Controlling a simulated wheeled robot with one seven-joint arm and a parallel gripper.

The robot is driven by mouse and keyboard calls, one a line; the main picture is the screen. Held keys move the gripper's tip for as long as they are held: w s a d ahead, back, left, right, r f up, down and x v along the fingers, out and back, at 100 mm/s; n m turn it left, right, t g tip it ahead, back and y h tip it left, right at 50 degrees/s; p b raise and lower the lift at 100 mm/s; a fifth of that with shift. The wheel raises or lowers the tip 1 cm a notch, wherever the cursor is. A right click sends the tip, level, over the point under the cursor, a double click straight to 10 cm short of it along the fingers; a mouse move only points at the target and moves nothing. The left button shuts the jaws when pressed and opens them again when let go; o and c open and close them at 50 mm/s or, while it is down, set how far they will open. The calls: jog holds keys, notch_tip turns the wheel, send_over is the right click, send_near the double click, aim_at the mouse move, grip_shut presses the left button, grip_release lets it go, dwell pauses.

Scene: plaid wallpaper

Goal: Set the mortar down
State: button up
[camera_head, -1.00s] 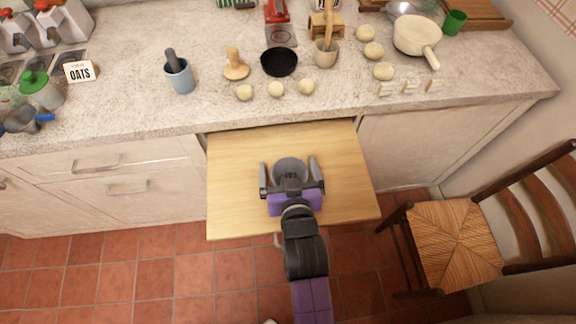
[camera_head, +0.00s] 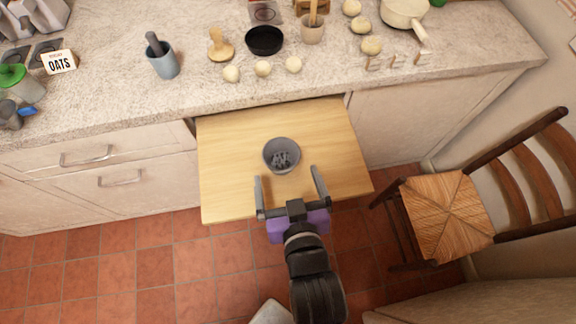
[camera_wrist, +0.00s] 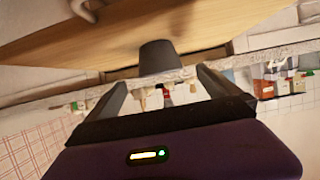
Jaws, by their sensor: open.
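The mortar (camera_head: 282,155) is a small grey bowl with some grey pieces showing inside it. It stands upright on the light wooden pull-out board (camera_head: 230,190), near its middle. In the wrist view the mortar (camera_wrist: 158,57) shows ahead of the fingers, against the board (camera_wrist: 100,42). My gripper (camera_head: 289,182) is open and empty. Its two fingers point at the mortar from the near side, apart from it, over the front part of the board.
The stone counter (camera_head: 120,95) behind the board holds a blue-grey cup (camera_head: 162,62), a wooden stamp (camera_head: 220,46), a black bowl (camera_head: 264,40) and several dough balls. A chair (camera_head: 455,215) stands right of the board. The board is bare around the mortar.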

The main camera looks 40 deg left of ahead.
jog(key=shift+s+d+r, duration=0.2)
jog(key=shift+s+d, duration=0.05)
jog(key=s+d+f+m+t+h, duration=0.1)
jog(key=d+m+t+h, duration=0.1)
jog(key=d, duration=0.8)
jog(key=s+d+m+t+h, duration=0.2)
jog(key=d, duration=0.8)
jog(key=s+d+r+m+t+h, duration=0.1)
jog(key=s+d+r+m+h, duration=0.2)
jog(key=s+d, duration=0.3)
jog(key=s+d+r+m+t+h, duration=0.1)
jog(key=s+d+r+m+h, duration=0.2)
jog(key=d, duration=0.6)
jog(key=s+r, duration=0.2)
jog(key=s, duration=0.1)
jog(key=shift+r, duration=0.25)
jog(key=shift+d, duration=0.1)
